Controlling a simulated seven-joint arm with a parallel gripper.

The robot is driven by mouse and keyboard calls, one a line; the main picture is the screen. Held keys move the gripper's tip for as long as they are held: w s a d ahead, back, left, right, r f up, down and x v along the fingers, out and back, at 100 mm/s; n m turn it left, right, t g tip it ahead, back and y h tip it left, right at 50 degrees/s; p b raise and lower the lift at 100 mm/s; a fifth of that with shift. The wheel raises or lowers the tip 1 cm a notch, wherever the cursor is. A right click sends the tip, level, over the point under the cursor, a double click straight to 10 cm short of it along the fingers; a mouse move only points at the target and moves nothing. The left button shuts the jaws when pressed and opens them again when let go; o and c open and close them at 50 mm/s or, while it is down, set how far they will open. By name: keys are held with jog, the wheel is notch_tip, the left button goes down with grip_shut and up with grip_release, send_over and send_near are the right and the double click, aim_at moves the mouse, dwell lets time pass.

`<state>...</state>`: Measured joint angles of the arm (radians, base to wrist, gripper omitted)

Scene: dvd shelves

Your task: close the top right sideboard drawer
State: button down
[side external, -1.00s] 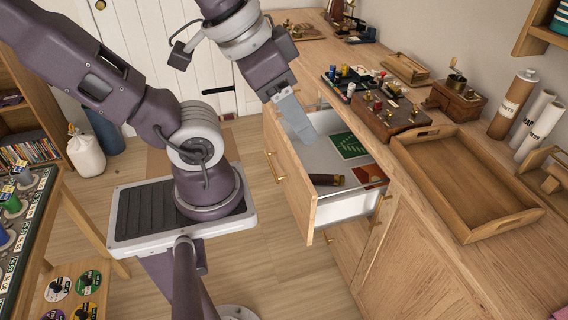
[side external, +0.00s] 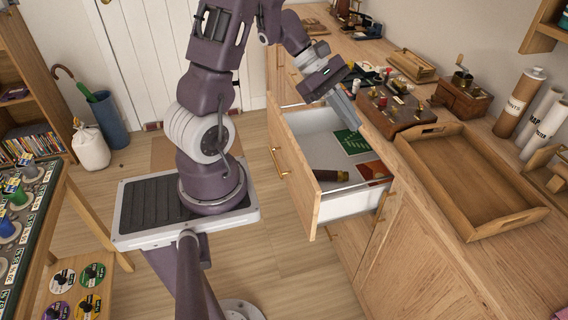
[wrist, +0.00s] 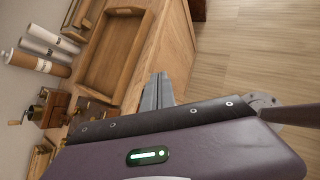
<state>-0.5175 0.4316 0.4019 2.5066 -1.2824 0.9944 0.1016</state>
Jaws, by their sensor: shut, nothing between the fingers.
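The open drawer (side external: 300,190) of the wooden sideboard (side external: 430,255) is pulled well out in the side view. My gripper (side external: 350,122) is shut and empty, over the drawer's back part near the sideboard top's edge. I cannot tell whether it touches anything. In the wrist view my gripper (wrist: 158,92) points along the sideboard, and the drawer's inside is not clearly seen.
A wooden tray (side external: 475,232) and a wooden box with knobs (side external: 392,112) stand on the sideboard top near my gripper. A brass-topped grinder (side external: 462,92) and paper tubes (side external: 519,103) stand behind.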

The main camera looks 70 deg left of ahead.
jog(key=s+a+f+n+g+y, duration=0.2)
jog(key=s+a+f+n+y, duration=0.5)
jog(key=s+a+f+n, duration=0.95)
jog(key=w+a+f+m, duration=0.3)
jog(key=w+f, duration=0.4)
jog(key=f, duration=0.6)
jog(key=shift+w, duration=0.15)
jog(key=shift+a, duration=0.1)
